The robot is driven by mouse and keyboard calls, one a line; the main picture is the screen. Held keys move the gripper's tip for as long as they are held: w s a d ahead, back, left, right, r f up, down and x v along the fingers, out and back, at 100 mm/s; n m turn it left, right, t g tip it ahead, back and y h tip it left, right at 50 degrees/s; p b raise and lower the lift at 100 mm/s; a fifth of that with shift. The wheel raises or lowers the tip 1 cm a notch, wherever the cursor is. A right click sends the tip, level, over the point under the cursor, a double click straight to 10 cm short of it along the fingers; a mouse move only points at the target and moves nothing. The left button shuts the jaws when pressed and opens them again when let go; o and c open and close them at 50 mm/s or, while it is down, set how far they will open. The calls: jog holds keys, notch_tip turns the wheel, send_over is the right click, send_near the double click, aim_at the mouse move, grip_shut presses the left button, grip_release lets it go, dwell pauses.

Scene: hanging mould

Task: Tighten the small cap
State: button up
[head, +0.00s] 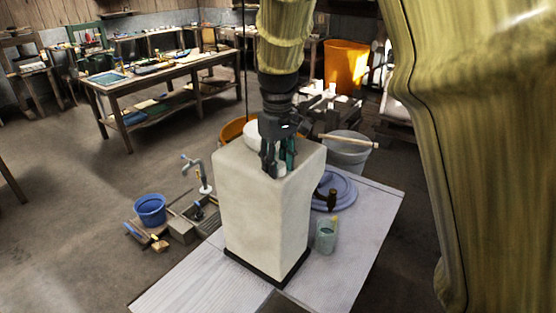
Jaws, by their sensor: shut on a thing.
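A tall off-white block (262,215), the mould, stands upright on a dark base. A larger white round cap (255,133) is on its top, to the left of and partly behind my gripper. My gripper (278,167) points down onto the top near the right side and is shut. A small pale piece, the small cap (281,170), shows low at the fingertips. The fingers hide most of it, so its seating and any gap under it cannot be told.
Behind are an orange tub (232,130) and a grey bucket (347,152). A blue bucket (150,209) stands left.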

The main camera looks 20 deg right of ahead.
aim_at(279, 164)
jog(key=m+p, duration=0.3)
jog(key=m, duration=0.3)
jog(key=shift+r, duration=0.1)
jog(key=m+p, duration=0.2)
jog(key=m, duration=0.2)
jog(key=shift+m+p, duration=0.5)
jog(key=shift+m, duration=0.7)
jog(key=o, duration=1)
jog(key=shift+w+d+f, duration=0.1)
jog(key=shift+d+f, duration=0.05)
jog(key=shift+f, duration=0.05)
jog(key=shift+o, duration=0.2)
jog(key=shift+r, duration=0.1)
notch_tip(279, 164, up, 12)
